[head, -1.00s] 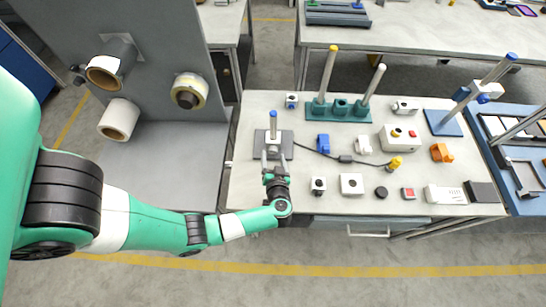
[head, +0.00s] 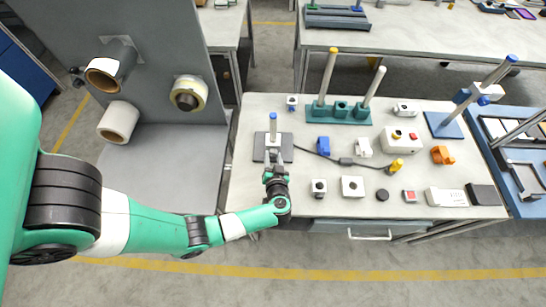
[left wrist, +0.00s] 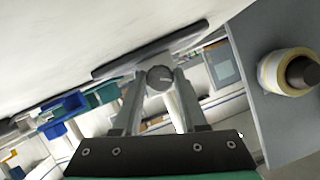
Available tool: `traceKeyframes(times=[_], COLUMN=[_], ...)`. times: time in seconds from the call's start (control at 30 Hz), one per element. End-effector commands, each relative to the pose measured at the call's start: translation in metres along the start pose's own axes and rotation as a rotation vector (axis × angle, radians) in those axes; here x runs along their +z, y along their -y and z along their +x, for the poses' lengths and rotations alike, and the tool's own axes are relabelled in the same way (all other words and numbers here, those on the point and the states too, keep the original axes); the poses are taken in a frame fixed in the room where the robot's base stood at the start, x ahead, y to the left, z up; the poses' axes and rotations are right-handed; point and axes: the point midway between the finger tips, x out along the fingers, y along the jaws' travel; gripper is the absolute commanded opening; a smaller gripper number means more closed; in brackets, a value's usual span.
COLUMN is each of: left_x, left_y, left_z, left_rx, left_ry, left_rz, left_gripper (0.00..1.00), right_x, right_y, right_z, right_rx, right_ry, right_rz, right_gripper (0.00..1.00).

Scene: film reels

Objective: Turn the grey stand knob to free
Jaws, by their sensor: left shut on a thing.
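The grey stand (head: 286,152) is a dark grey plate with an upright post (head: 273,127) topped in blue, at the left end of the light table. My left gripper (head: 273,157) reaches it from the front, low at the post. In the left wrist view, the round grey knob (left wrist: 160,77) sits between the two finger ends of my left gripper (left wrist: 159,85), which are shut on it. A mark shows on the knob's face, but its setting is too small to read. In the head view the fingers and post hide the knob. My right gripper is not in view.
A blue block (head: 323,146) and a black cable (head: 318,154) lie right of the stand. A small box with a black knob (head: 319,188) is near the front edge. A grey panel with tape rolls (head: 190,94) stands at left.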

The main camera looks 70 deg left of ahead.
Motion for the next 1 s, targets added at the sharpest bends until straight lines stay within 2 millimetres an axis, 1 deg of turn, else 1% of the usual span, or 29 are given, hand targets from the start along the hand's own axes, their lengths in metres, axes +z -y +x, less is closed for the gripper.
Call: traceKeyframes(times=[0.17, 0.33, 0.5, 0.7, 1.0], left_x=[-0.002, -0.004, -0.004, -0.003, 0.000], left_y=[0.002, 0.003, 0.004, 0.005, 0.004], left_z=[-0.001, -0.002, -0.002, -0.001, 0.000], left_rx=[0.009, 0.037, 0.081, 0.139, 0.208], left_ry=[0.001, 0.002, 0.003, 0.001, 0.001], left_rz=[-0.024, -0.090, -0.196, -0.338, -0.503], left_gripper=[0.00, 0.00, 0.00, 0.00, 0.00], right_x=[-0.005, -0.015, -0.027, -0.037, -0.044], right_y=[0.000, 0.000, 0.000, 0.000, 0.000], right_z=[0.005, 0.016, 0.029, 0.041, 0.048], right_rx=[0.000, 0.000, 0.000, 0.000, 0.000], right_ry=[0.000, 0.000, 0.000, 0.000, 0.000], right_rz=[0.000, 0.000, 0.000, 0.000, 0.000], right_gripper=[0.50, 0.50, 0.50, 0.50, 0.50])
